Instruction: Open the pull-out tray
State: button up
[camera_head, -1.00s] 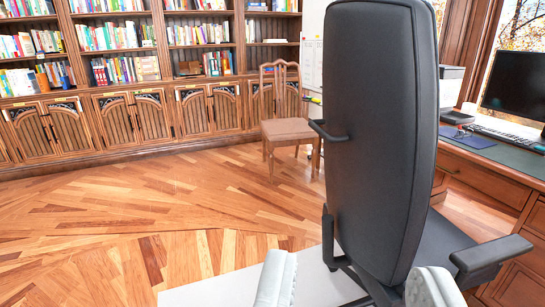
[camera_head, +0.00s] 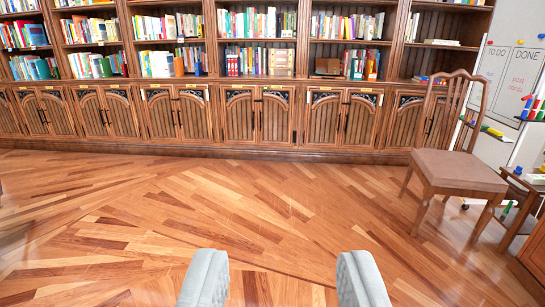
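My gripper (camera_head: 280,264) shows at the bottom of the view as two pale grey fingers, spread wide apart with nothing between them. It is open above the wooden floor, well short of the bookcase (camera_head: 210,152). The wooden bookcase spans the back wall, with arched cabinet doors (camera_head: 258,117) below a ledge and book-filled shelves above. Small gold-coloured plates (camera_head: 276,92) sit along the top of the cabinets. I cannot make out a pull-out tray for certain; no tray stands out from the bookcase.
A wooden chair (camera_head: 458,168) with a brown seat stands at the right. A whiteboard (camera_head: 510,85) with markers and a small wooden side table (camera_head: 518,200) are behind and beside it. The parquet floor (camera_head: 200,205) ahead is clear up to the bookcase.

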aim_at(321, 64)
jog(key=i, duration=1.55)
jog(key=i+j, duration=0.1)
jog(key=i, duration=1.5)
jog(key=i+z, duration=0.1)
jog(key=i, duration=1.45)
jog(key=j, duration=0.05)
